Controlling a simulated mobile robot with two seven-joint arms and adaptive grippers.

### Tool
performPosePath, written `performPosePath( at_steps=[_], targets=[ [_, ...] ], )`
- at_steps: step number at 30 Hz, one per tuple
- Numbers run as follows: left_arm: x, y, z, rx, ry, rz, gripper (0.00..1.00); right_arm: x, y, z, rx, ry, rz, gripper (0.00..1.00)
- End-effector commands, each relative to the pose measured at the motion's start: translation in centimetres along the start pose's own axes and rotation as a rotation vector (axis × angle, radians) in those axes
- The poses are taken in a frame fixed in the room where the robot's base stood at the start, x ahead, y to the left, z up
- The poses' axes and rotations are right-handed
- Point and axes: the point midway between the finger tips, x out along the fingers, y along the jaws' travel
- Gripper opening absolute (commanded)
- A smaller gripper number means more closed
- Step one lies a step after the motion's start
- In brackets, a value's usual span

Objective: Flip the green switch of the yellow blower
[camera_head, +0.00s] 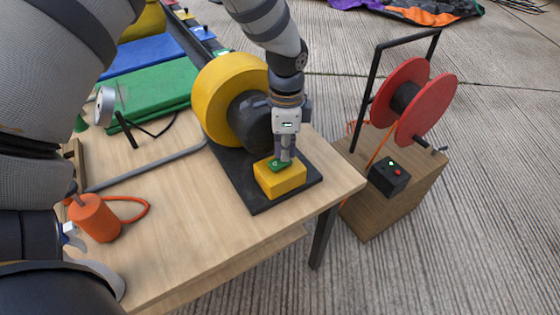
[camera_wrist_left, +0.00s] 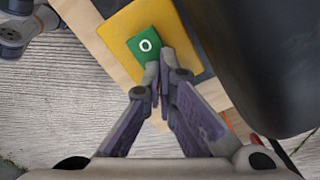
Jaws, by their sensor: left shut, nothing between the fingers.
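The yellow blower (camera_head: 224,88) has a round yellow housing and a dark motor, standing on a black base plate. At the front of the plate is a yellow switch box (camera_head: 284,184), with the green switch (camera_head: 277,165) on top. My left gripper (camera_head: 284,160) is shut and empty, pointing down at the switch. In the left wrist view its fingertips (camera_wrist_left: 160,82) are over or against one end of the green switch (camera_wrist_left: 144,46). A white "O" shows at the other end. The end by the fingertips is partly hidden, and contact is not certain.
The blower stands near the right edge of a wooden table (camera_head: 215,245). A red reel (camera_head: 405,98) on a wooden crate (camera_head: 407,205) stands right of the table. An orange weight (camera_head: 95,218), a hose (camera_head: 150,165) and a green folded sheet (camera_head: 150,92) lie left.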

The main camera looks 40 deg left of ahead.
Motion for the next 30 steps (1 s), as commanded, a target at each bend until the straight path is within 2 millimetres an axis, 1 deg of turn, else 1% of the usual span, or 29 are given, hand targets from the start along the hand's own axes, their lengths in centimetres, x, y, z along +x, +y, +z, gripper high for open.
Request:
performPosePath(
  at_steps=[6,8,15,24,27,30],
  targets=[
    [0.4,0.0,0.0,0.0,-0.001,0.001,0.0,0.1,0.0,0.1,0.0,-0.003,0.0,0.4],
    [0.3,0.0,0.0,0.0,-0.001,0.0,0.0,0.0,0.0,0.0,0.0,-0.001,0.0,0.4],
    [-2.5,-0.1,-0.1,0.0,0.005,-0.007,0.0,-1.7,0.0,-0.7,0.0,0.042,-0.002,0.4],
    [-5.6,-0.1,-0.1,-0.001,0.005,-0.006,0.0,-3.4,-0.1,-1.6,-0.001,0.089,-0.003,0.4],
    [-6.5,0.0,-0.1,-0.001,0.005,-0.005,0.0,-3.8,-0.1,-1.8,-0.001,0.102,-0.004,0.4],
    [-6.9,0.0,0.0,0.0,0.003,-0.003,0.0,-4.0,-0.1,-1.9,-0.001,0.107,-0.004,0.4]
  ],
)
